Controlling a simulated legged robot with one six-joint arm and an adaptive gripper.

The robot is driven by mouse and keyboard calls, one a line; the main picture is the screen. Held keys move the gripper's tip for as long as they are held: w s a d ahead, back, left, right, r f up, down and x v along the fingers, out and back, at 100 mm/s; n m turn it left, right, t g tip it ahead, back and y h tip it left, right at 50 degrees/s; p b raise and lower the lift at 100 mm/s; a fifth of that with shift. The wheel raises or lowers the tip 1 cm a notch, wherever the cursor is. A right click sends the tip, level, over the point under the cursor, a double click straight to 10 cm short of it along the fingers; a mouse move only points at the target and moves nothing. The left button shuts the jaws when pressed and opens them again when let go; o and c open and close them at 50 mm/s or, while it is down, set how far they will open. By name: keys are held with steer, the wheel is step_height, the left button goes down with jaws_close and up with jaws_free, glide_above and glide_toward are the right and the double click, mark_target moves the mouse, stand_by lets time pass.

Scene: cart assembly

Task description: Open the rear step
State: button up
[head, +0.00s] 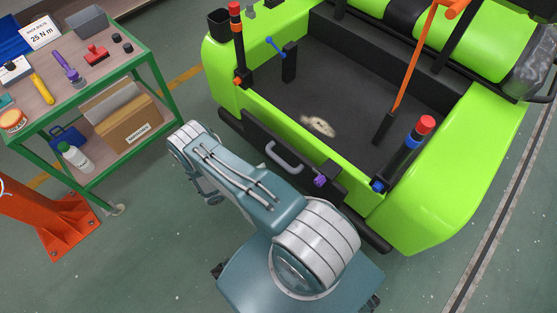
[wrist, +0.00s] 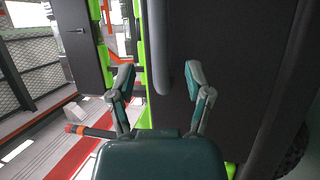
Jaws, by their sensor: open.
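The rear step is the black panel (head: 250,140) on the back of the bright green cart (head: 430,215). A grey handle (head: 284,160) is fixed on it, and a small purple part (head: 320,181) sits right of the handle. In the head view my arm hides the gripper.
A green-framed workbench (head: 150,62) with tools stands at left, a cardboard box (head: 122,115) on its lower shelf. An orange post base (head: 60,220) is below it. A black bumper (head: 375,238) runs under the panel. Floor is clear at lower left.

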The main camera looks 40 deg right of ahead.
mark_target(280, 161)
steer(key=x, duration=0.7)
steer(key=shift+c, duration=0.3)
steer(key=shift+a, duration=0.1)
jaws_close()
